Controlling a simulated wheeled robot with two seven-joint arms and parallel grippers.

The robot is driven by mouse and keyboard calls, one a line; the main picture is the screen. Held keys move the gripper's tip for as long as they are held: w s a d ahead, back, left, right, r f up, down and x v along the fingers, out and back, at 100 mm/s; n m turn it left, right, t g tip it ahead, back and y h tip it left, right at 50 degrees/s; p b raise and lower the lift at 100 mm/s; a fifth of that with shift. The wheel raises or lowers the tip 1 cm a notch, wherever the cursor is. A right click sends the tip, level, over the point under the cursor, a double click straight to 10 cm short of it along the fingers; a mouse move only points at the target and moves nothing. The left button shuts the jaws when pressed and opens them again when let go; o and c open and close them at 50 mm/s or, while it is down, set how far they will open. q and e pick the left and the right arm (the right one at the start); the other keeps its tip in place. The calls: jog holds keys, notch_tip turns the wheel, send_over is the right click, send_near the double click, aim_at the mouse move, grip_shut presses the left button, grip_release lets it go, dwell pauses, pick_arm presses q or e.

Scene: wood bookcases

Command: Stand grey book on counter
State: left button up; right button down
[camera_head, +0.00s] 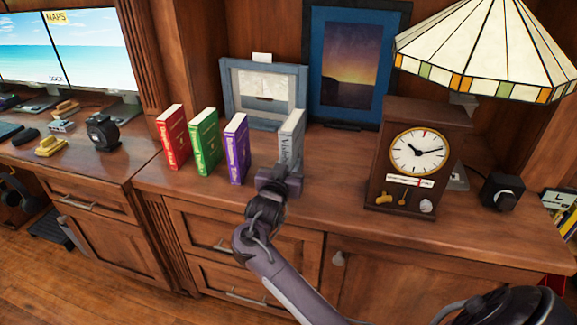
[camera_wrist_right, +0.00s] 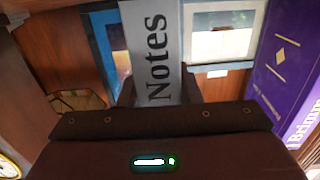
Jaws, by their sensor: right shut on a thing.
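The grey book (camera_head: 291,136) is upright at the counter (camera_head: 325,175), to the right of the other standing books. Its spine reads "Notes" in the right wrist view (camera_wrist_right: 158,50). My right gripper (camera_head: 283,178) is in front of its lower spine and shut on it. The gripper hides the lower part of the book, so I cannot tell whether its base touches the counter. In the right wrist view the gripper body (camera_wrist_right: 160,125) fills the lower part. My left gripper is not in view.
Red (camera_head: 173,138), green (camera_head: 205,142) and purple (camera_head: 237,148) books stand left of the grey book. A wooden clock (camera_head: 417,150) stands to the right, under a stained-glass lamp (camera_head: 490,50). Picture frames (camera_head: 262,92) (camera_head: 352,65) stand behind. Counter between grey book and clock is clear.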

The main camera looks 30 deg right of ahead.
jog(key=shift+r, duration=0.2)
jog(key=shift+f, duration=0.2)
jog(key=c, duration=1)
grip_release()
jog(key=shift+c, duration=0.2)
